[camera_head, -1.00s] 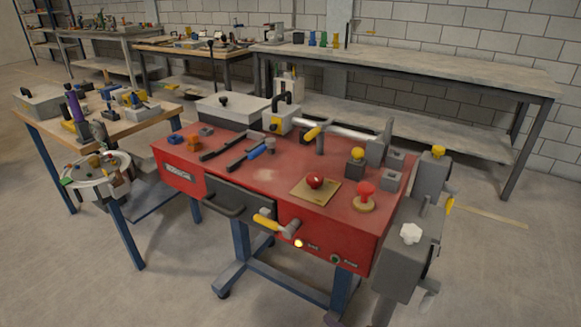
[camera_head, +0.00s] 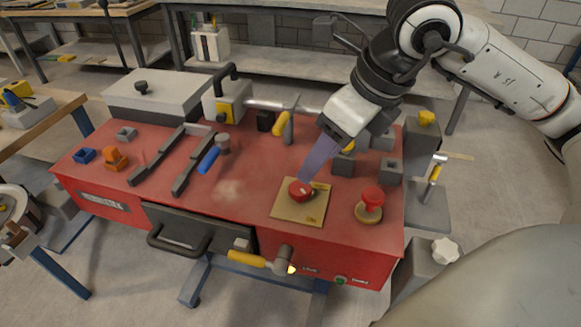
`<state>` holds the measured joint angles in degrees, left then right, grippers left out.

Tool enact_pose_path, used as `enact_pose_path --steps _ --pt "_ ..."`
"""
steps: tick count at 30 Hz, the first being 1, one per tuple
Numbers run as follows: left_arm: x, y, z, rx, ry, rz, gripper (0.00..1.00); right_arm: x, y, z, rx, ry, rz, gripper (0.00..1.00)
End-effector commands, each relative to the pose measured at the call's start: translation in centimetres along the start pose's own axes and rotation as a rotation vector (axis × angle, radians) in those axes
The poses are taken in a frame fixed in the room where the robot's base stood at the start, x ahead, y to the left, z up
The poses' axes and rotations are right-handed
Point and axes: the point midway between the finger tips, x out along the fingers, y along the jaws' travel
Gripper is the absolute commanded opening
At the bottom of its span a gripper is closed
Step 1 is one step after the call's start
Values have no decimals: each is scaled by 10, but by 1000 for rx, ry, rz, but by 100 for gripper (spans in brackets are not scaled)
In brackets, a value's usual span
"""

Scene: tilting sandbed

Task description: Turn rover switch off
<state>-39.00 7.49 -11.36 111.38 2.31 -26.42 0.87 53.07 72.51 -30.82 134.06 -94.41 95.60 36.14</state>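A red round knob (camera_head: 300,191) sits on a square tan plate (camera_head: 288,213) on the red bench top (camera_head: 250,205). I cannot read any label that marks it as the rover switch. My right gripper (camera_head: 305,181) comes down from the upper right, with its bluish-grey finger end at the knob's top edge. It looks touching or very close, and it hides part of the knob. The finger gap cannot be made out. A red mushroom-shaped knob (camera_head: 372,198) on a round wooden base stands to the right, apart from the gripper. My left gripper is not in view.
A yellow-handled lever (camera_head: 247,259), a lit yellow lamp (camera_head: 291,269) and a green button (camera_head: 340,280) are on the bench front. Black rails (camera_head: 190,165) and a blue handle (camera_head: 209,159) lie left. Grey blocks (camera_head: 391,170) stand right. Bare bench top lies left of the plate.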

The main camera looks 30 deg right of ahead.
Motion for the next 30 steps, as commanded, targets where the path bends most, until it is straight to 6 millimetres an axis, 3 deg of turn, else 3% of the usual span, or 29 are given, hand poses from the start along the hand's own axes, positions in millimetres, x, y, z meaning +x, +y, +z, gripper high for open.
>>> enact_pose_path --steps 5,12,18,30 --pt "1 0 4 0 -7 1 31 18 -6 -2 4 4 -23 53" --pt "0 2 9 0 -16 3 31 63 -5 -2 3 5 -18 53" --pt "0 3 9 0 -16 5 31 90 -6 -1 3 1 -18 53" --pt "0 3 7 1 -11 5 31 100 -6 -1 2 0 -19 53"
